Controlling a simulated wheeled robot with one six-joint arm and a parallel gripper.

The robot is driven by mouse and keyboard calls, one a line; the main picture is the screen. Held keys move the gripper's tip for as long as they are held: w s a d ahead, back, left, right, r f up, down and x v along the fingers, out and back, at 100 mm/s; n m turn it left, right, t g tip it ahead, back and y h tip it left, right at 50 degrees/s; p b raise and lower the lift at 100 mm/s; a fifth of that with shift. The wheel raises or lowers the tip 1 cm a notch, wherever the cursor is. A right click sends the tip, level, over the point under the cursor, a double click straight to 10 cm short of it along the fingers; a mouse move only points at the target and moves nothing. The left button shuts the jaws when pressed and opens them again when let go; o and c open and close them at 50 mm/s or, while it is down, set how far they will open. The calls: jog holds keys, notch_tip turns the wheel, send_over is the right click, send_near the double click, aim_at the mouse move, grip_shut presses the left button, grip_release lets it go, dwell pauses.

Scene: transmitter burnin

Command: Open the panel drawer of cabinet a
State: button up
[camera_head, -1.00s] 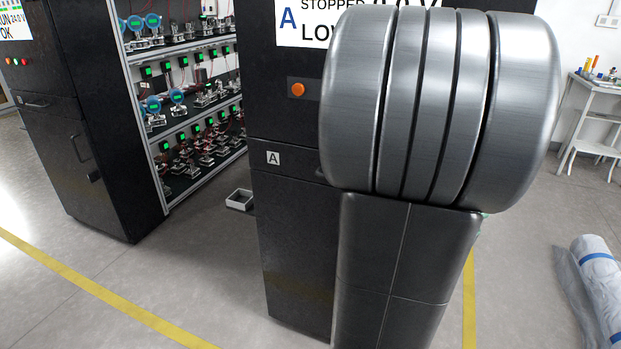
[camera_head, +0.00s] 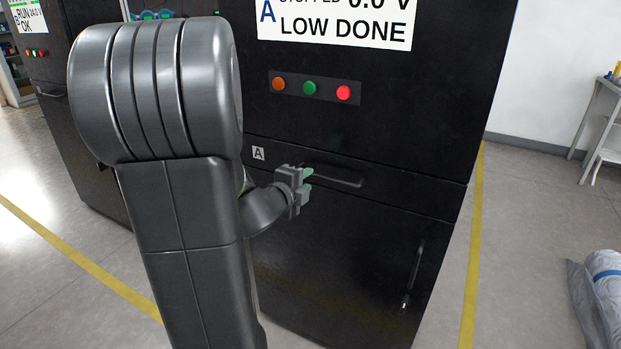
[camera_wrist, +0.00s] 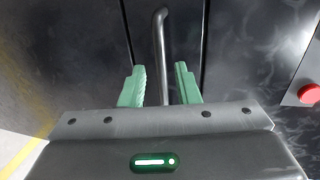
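Cabinet a (camera_head: 370,130) is black, with an "A" label (camera_head: 258,153) at the left end of its drawer front. The panel drawer (camera_head: 405,187) is a shut, shallow front with a horizontal bar handle (camera_head: 335,178). My gripper (camera_head: 307,180) is at the left part of this handle. In the wrist view, my gripper (camera_wrist: 160,85) has its two green fingers apart, with the handle bar (camera_wrist: 160,45) running between them. A gap shows on each side of the bar, so the fingers do not appear to touch it.
Orange, green and red buttons (camera_head: 311,89) sit above the drawer, under a screen (camera_head: 335,22). A lower door has a vertical handle (camera_head: 413,275). A wrapped roll (camera_head: 604,280) lies on the floor at right. Floor is clear beside the yellow line (camera_head: 472,250).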

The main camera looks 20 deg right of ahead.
aim_at(313, 176)
jog(key=x, duration=0.5)
jog(key=shift+d, duration=0.15)
grip_shut()
